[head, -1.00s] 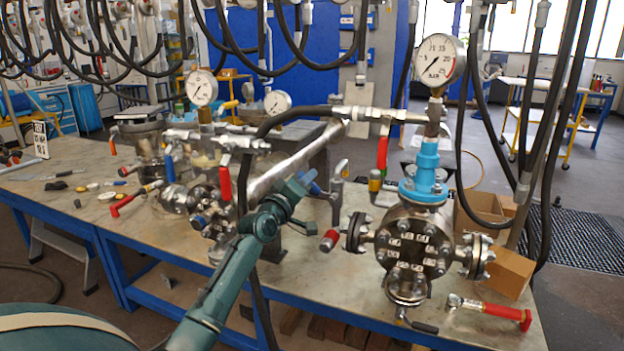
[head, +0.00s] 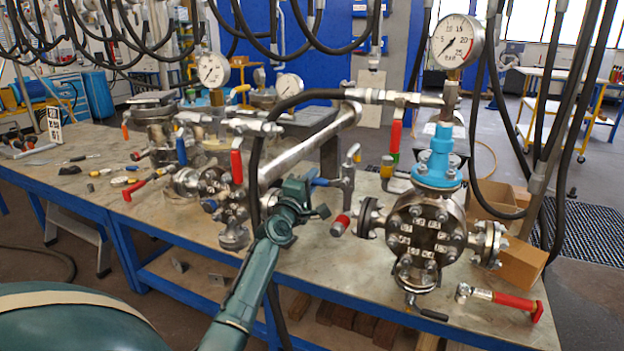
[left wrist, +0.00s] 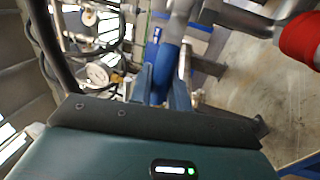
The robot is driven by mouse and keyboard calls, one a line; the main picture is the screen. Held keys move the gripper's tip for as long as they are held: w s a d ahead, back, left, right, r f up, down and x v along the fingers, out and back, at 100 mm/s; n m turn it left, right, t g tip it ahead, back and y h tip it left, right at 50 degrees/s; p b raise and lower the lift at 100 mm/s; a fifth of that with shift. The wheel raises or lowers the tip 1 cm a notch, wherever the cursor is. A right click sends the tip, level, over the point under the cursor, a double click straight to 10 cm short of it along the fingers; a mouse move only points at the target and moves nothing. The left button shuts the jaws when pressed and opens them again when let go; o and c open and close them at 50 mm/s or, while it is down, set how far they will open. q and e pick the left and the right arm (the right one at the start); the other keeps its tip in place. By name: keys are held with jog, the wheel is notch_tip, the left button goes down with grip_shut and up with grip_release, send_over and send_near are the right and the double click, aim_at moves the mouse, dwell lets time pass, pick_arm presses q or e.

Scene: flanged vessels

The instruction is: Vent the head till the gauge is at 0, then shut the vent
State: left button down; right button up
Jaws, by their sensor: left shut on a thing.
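The flanged vessel (head: 405,215) stands upright on the bench, with a light-blue neck (head: 440,160) and a round pressure gauge (head: 457,41) on top. The gauge needle seems to point to the lower left; its exact reading is too small to tell. My left gripper (head: 312,192) is left of the vessel, at a small valve with a blue handle (head: 321,182). In the left wrist view the blue handle (left wrist: 163,72) lies between my two fingers, which are shut on it. The fingers partly hide it. My right gripper is not in view.
A red-handled valve (head: 395,138) is on the line beside the gauge. A red-handled wrench (head: 505,299) lies at the bench's front right. A second vessel with gauges stands to the left. Black hoses (head: 550,130) hang at the right.

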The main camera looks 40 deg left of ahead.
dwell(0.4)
pick_arm(q)
jog(key=c, duration=1.4)
grip_release()
jog(key=shift+o, duration=0.2)
jog(key=shift+s+f, duration=0.1)
jog(key=shift+s+d+f, duration=0.1)
jog(key=shift+s+d, duration=0.05)
jog(key=shift+s, duration=0.15)
jog(key=v, duration=1.2)
jog(key=shift+s, duration=0.15)
